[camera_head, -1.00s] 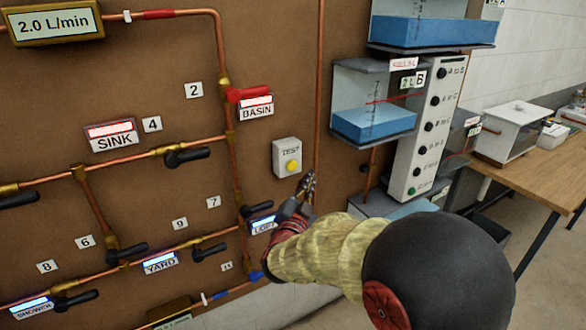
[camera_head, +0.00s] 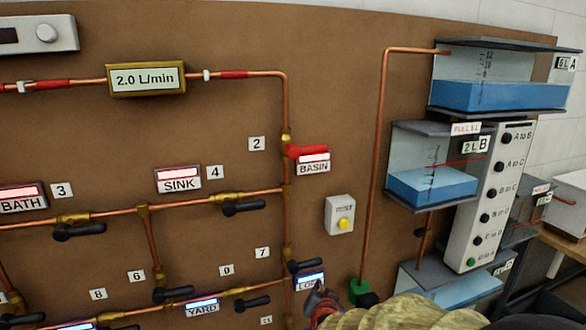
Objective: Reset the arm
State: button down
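My gripper (camera_head: 322,300) is at the bottom of the view, in front of the board near the blue-lit label beside valve 7. Its fingertips are small and partly cut off, so I cannot tell whether it is open or shut. My arm runs from it out of the bottom right of the picture. The TEST box (camera_head: 339,215) with a yellow button is on the board above the gripper, apart from it.
A brown board (camera_head: 330,100) carries copper pipes, black valve handles (camera_head: 243,207) and a red handle (camera_head: 306,151) by BASIN. Water tanks (camera_head: 433,170) and a switch panel (camera_head: 500,200) stand at the right. A table (camera_head: 560,245) is at the far right edge.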

jog(key=s+n+g+y+p, duration=0.15)
jog(key=s+n+g, duration=0.45)
jog(key=s, duration=1.4)
jog(key=s+d+r+g+p, duration=0.1)
jog(key=s+d+r+g, duration=0.15)
jog(key=s, duration=0.35)
jog(key=s+d+r+g, duration=0.1)
jog(key=s+d+r, duration=0.25)
jog(key=s, duration=0.35)
jog(key=s+d+r+t+h+p, duration=0.1)
jog(key=s+d+r+t, duration=0.1)
jog(key=r, duration=0.5)
jog(key=s+d, duration=0.1)
jog(key=d, duration=0.1)
jog(key=shift+s+d+r, duration=0.15)
jog(key=shift+s+d, duration=0.05)
jog(key=shift+d, duration=0.1)
